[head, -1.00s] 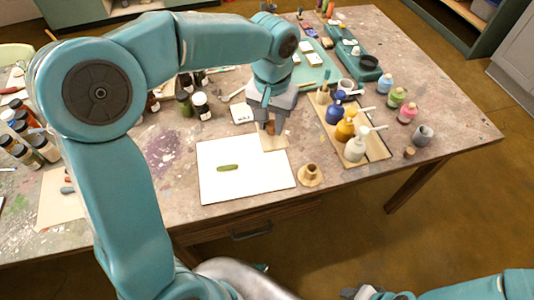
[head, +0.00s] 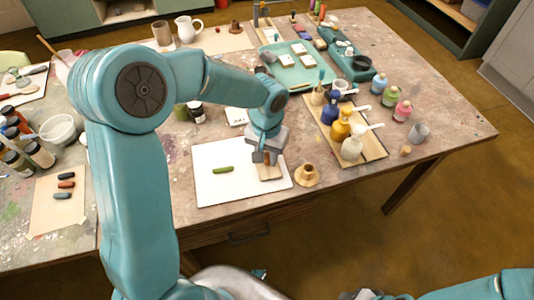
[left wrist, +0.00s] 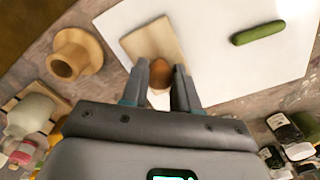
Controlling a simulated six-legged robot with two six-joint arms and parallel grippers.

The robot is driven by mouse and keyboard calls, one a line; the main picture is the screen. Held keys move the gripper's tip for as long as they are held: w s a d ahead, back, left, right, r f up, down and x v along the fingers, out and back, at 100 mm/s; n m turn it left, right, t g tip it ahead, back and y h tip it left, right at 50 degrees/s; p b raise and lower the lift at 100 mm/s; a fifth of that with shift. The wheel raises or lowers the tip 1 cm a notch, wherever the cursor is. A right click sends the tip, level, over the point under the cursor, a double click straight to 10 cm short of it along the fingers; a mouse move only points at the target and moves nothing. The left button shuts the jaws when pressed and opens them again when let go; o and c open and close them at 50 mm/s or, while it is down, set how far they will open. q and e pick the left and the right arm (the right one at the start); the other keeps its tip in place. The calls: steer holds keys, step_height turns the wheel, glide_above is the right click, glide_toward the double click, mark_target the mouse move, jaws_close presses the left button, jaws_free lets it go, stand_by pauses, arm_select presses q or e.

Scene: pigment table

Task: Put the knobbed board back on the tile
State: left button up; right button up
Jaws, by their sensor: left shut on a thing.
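The knobbed board (head: 268,174) is a small pale wooden board with a brown knob. It also shows in the left wrist view (left wrist: 152,43), with the knob (left wrist: 160,72) between my fingers. My left gripper (head: 264,157) is shut on the knob; its fingers also show in the left wrist view (left wrist: 161,82). The white tile (head: 225,187) lies flat on the table, and the board is over its right part. I cannot tell whether the board touches it. A green stick (head: 223,170) lies on the tile. My right arm shows at bottom right; its fingertips are out of frame.
A wooden spool-like piece (head: 307,176) stands close to the tile's right edge. A wooden tray (head: 372,150) with several bottles is further right. The table's front edge is just before the tile.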

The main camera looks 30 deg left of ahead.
mark_target(266, 156)
arm_select(q)
steer(key=shift+f, duration=0.25)
steer(key=o, duration=0.9)
steer(key=shift+w+r, duration=0.1)
steer(key=shift+c, duration=0.2)
steer(key=shift+r, duration=0.2)
step_height(266, 156, up, 12)
steer(key=p, duration=0.1)
steer(key=shift+f, duration=0.1)
